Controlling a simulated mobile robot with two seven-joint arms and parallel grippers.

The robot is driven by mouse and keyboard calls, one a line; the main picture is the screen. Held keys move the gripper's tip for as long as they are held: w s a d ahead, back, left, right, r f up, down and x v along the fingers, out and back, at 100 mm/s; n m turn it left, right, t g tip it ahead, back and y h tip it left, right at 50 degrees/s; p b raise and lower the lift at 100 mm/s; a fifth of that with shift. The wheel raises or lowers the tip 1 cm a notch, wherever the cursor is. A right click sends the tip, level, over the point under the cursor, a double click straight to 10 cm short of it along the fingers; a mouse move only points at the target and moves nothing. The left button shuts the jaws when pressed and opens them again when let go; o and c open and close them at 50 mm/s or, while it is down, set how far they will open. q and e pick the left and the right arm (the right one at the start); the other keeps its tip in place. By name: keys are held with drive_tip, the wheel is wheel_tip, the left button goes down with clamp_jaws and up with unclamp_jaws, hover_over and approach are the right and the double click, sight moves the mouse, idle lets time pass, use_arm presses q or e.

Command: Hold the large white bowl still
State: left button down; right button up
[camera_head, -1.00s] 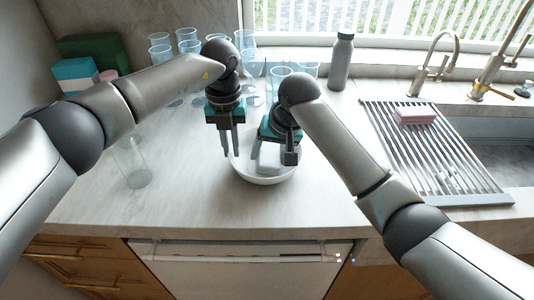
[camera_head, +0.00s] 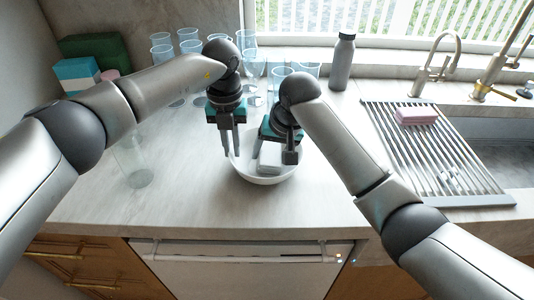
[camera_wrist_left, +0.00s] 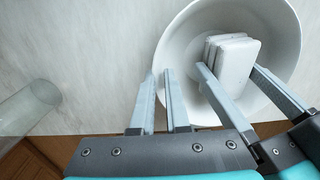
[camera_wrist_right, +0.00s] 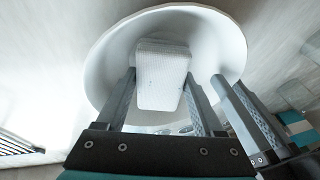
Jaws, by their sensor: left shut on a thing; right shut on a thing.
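The large white bowl (camera_head: 264,181) stands on the counter in front of me. My left gripper (camera_head: 231,156) is shut on the bowl's left rim, with one finger on each side of the wall; the rim also shows in the left wrist view (camera_wrist_left: 170,52). My right gripper (camera_head: 277,156) reaches into the bowl, shut on a white block (camera_wrist_right: 161,78) with rounded corners. The block lies between its fingers inside the bowl wall. The bowl looks upright. Whether the block touches the bowl's floor I cannot tell.
A clear glass (camera_head: 134,165) stands left of the bowl, and several more glasses (camera_head: 162,55) stand behind. A grey bottle (camera_head: 342,62) is at the back. A drying rack (camera_head: 420,150) with a pink sponge (camera_head: 415,117) lies right. The counter's front edge is close to the bowl.

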use_arm(q)
drive_tip(key=shift+a+f, duration=0.2)
drive_tip(key=shift+a, duration=0.05)
use_arm(e)
drive_tip(key=shift+s+d+f, duration=0.1)
drive_tip(key=shift+d+f, duration=0.1)
drive_tip(key=shift+f, duration=0.05)
use_arm(q)
drive_tip(key=shift+d, duration=0.1)
use_arm(e)
drive_tip(key=shift+w+a+r, duration=0.2)
drive_tip(key=shift+a, duration=0.6)
drive_tip(key=shift+d+f, duration=0.1)
drive_tip(key=shift+d, duration=0.7)
drive_tip(key=shift+a, duration=0.1)
drive_tip(key=shift+s+a, duration=0.35)
drive_tip(key=shift+a, duration=0.35)
